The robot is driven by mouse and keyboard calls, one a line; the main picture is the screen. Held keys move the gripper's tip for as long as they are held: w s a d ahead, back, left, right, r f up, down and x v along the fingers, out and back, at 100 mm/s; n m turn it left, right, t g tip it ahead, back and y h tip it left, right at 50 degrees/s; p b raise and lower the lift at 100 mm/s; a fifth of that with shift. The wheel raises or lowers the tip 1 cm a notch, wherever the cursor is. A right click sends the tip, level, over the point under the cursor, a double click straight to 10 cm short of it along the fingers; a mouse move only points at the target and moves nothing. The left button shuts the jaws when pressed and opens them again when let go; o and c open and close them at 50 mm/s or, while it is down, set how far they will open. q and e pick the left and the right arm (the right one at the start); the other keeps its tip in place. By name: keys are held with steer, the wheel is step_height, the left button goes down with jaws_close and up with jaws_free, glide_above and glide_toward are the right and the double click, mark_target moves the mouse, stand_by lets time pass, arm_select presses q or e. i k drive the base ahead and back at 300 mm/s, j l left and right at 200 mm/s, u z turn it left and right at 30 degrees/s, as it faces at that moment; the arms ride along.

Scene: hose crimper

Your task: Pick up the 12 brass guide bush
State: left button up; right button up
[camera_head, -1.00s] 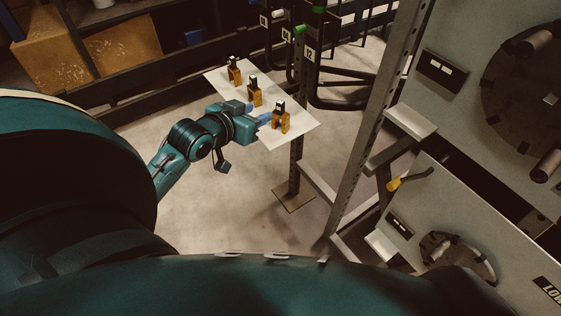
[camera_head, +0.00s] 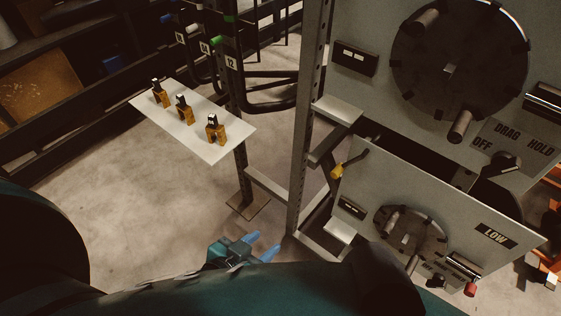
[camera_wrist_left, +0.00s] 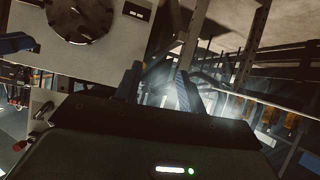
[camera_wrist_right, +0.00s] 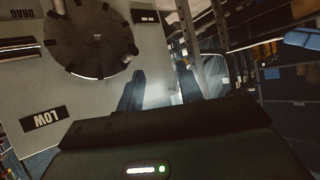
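Three brass pieces with black tops stand in a row on a white shelf plate (camera_head: 190,142): a far one (camera_head: 161,95), a middle one (camera_head: 184,112) and a near one (camera_head: 215,130). Any numbers on them are too small to read. In the left wrist view, brass-coloured shapes (camera_wrist_left: 291,124) show at the right edge. My left gripper (camera_head: 262,247) is low in front of the plate, well apart from the pieces, with blue fingers spread and nothing between them. My right gripper (camera_wrist_right: 160,90) shows only in its wrist view, fingers apart and empty.
A rack with a "12" label (camera_head: 231,64) and dark hooks stands behind the plate. Bare floor (camera_head: 130,195) lies below the plate.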

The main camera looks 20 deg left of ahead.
mark_target(160, 95)
steer(key=z, duration=1.55)
steer(key=u, duration=0.45)
steer(key=j+u, duration=0.1)
steer(key=u, duration=0.85)
steer(key=j+u, duration=0.1)
steer(key=u, duration=0.85)
steer(key=j+u, duration=0.1)
steer(key=u, duration=0.35)
